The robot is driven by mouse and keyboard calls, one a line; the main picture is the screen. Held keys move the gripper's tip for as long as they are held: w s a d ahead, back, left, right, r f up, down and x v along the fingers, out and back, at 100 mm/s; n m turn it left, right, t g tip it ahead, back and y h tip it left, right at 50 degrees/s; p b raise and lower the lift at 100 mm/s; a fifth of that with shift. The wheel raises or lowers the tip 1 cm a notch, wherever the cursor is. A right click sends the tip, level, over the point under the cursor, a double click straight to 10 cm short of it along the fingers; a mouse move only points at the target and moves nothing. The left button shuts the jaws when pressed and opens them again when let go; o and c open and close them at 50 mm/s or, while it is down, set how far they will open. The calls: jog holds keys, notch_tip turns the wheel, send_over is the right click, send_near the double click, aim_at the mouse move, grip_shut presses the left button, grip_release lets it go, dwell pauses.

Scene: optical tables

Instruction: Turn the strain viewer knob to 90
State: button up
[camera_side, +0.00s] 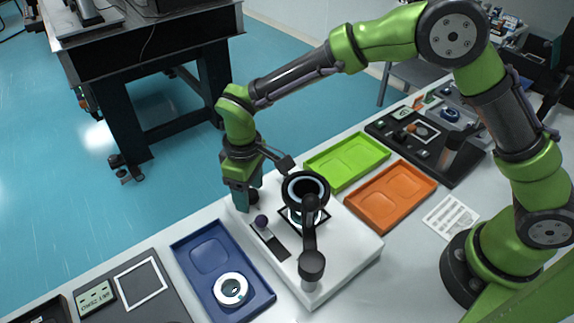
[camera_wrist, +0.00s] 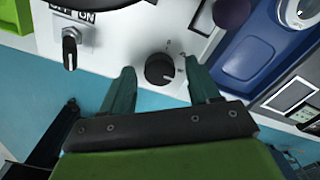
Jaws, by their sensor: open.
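The strain viewer is a white box (camera_side: 348,250) with a black ring-shaped head and a black arm on top. In the wrist view its white panel (camera_wrist: 115,35) carries a round black knob (camera_wrist: 160,70) with a white pointer mark and small print around it, too small to read. My gripper (camera_wrist: 159,68) is open, its two dark green fingers on either side of this knob; I cannot tell whether they touch it. In the side view my gripper (camera_side: 242,203) points down at the box's far left edge, hiding most of the knob area.
A black OFF/ON switch (camera_wrist: 70,45) is left of the knob in the wrist view. A blue tray (camera_side: 188,255) with a white ring piece, a green tray (camera_side: 347,161) and an orange tray (camera_side: 391,194) lie around the box. A purple-black ball knob (camera_side: 262,221) stands on top.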

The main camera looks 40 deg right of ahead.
aim_at(255, 194)
notch_tip(255, 194, up, 17)
jog(key=shift+f, duration=0.15)
dwell(0.4)
jog(key=s+d+r+m+t+y, duration=0.1)
jog(key=s+d+m+t, duration=0.2)
jog(key=s+d+m, duration=0.2)
jog(key=s+d+r+m+t+y, duration=0.1)
jog(key=s+d+m+t, duration=0.3)
jog(key=s+d, duration=0.8)
jog(key=d+r+m, duration=0.1)
jog(key=d, duration=0.5)
jog(key=shift+s+m, duration=0.3)
